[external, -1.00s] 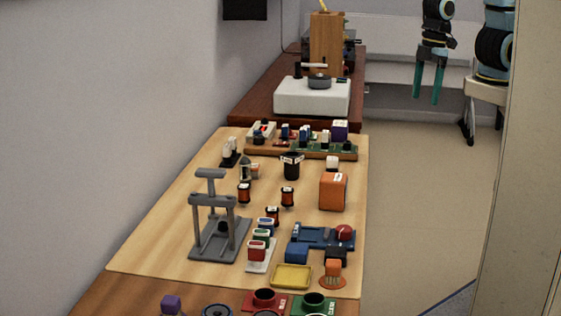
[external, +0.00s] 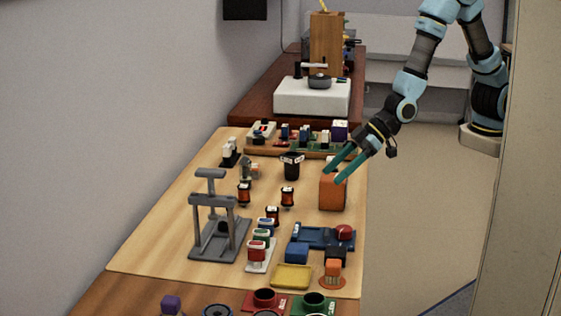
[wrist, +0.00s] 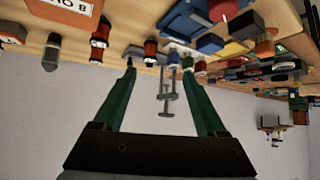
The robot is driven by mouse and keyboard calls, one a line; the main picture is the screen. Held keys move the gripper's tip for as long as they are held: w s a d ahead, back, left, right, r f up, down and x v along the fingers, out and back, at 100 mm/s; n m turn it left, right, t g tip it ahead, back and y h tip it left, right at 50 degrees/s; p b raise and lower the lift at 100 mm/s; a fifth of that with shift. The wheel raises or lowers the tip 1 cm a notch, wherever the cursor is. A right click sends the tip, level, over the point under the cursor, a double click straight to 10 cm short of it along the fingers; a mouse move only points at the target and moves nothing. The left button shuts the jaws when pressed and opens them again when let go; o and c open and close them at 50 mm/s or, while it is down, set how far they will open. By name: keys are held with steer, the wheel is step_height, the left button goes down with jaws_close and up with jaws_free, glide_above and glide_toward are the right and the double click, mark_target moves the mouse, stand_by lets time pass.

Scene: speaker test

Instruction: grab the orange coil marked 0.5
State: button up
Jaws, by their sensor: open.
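Several orange coils with dark ends stand on the light wooden board: a left one (external: 244,193), a right one (external: 288,197) and a nearer one (external: 272,215). Their markings are too small to read in the external view. In the wrist view one coil (wrist: 100,38) shows at upper left and another coil (wrist: 150,50) nearer the middle; I cannot tell which is marked 0.5. My gripper (external: 332,177) is open and empty, its green fingers over the orange box, right of the coils. Its fingers also show in the wrist view (wrist: 165,75).
The orange box (external: 332,193) stands right of the coils. A black cup (external: 291,168) is behind them, and a grey press-like stand (external: 217,225) is at left. Bare board lies between coils and box.

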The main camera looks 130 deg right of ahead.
mark_target(271, 214)
steer(key=w+d+f+t+b, duration=0.1)
steer(key=f, duration=0.1)
steer(key=w+d+f+h+b, duration=0.1)
steer(key=w+f, duration=0.1)
steer(key=w+d+f+t+h+b, duration=0.1)
steer(key=w+f+b, duration=0.1)
steer(key=shift+w+f+m+t, duration=0.15)
steer(key=shift+w+m+t, duration=0.15)
steer(key=shift+m, duration=0.1)
steer(key=shift+w+d+f, duration=0.1)
steer(key=shift+w+d, duration=0.1)
steer(key=shift+w+d+t+h, duration=0.15)
steer(key=shift+w+t+h, duration=0.1)
steer(key=shift+t+h, duration=0.05)
steer(key=p+x, duration=0.1)
steer(key=x, duration=0.3)
steer(key=shift+w, duration=0.3)
steer(key=shift+f+p+x, duration=0.2)
steer(key=shift+p+x, duration=0.3)
steer(key=shift+x, duration=0.95)
steer(key=shift+f+p+x, duration=0.2)
steer(key=shift+p+x, duration=0.25)
steer(key=shift+x, duration=1)
steer(key=shift+s, duration=0.15)
jaws_close()
